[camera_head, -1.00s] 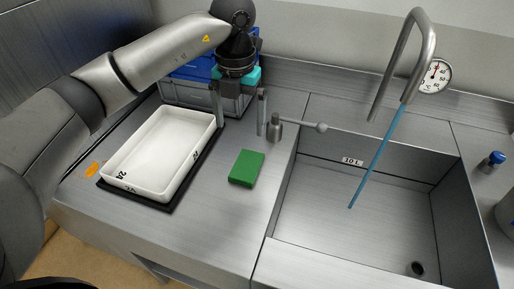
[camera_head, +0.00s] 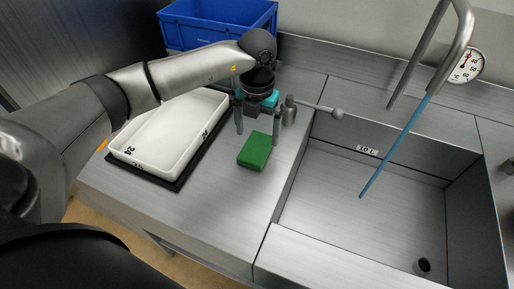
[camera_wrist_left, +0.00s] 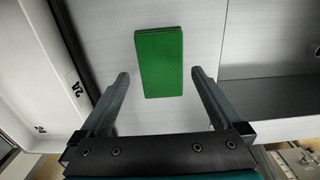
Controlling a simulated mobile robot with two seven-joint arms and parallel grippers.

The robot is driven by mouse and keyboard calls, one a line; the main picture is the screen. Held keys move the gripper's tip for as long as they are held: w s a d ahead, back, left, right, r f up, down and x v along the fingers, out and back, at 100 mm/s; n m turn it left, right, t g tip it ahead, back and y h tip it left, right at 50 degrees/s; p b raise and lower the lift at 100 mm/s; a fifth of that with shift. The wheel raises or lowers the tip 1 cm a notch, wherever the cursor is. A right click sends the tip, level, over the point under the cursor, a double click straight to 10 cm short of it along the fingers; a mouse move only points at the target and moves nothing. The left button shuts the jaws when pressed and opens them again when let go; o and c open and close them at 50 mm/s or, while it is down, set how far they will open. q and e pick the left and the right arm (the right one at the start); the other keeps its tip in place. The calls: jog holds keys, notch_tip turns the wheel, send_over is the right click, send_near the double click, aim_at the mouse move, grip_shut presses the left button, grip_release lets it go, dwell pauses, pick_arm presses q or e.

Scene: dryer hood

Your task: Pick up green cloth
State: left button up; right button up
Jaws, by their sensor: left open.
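The green cloth (camera_head: 255,150) is a flat folded rectangle lying on the steel counter between the white tray and the sink. My left gripper (camera_head: 257,137) points down just behind and above it, open and empty. In the left wrist view the cloth (camera_wrist_left: 159,62) lies ahead, roughly centred between the two spread fingers (camera_wrist_left: 160,75), and no finger appears to touch it. My right gripper is not in view.
The white tray (camera_head: 119,155) on a black base stands left of the cloth. A lever tap (camera_head: 289,110) stands close behind right of my gripper. The sink (camera_head: 385,205) with running water is to the right, and a blue crate (camera_head: 205,25) is at the back.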

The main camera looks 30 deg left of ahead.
aim_at(257, 146)
pick_arm(q)
jog(key=f, duration=0.4)
jog(key=shift+s+d+f, duration=0.1)
jog(key=shift+s, duration=0.1)
jog(key=shift+c, duration=0.4)
jog(key=c, duration=1)
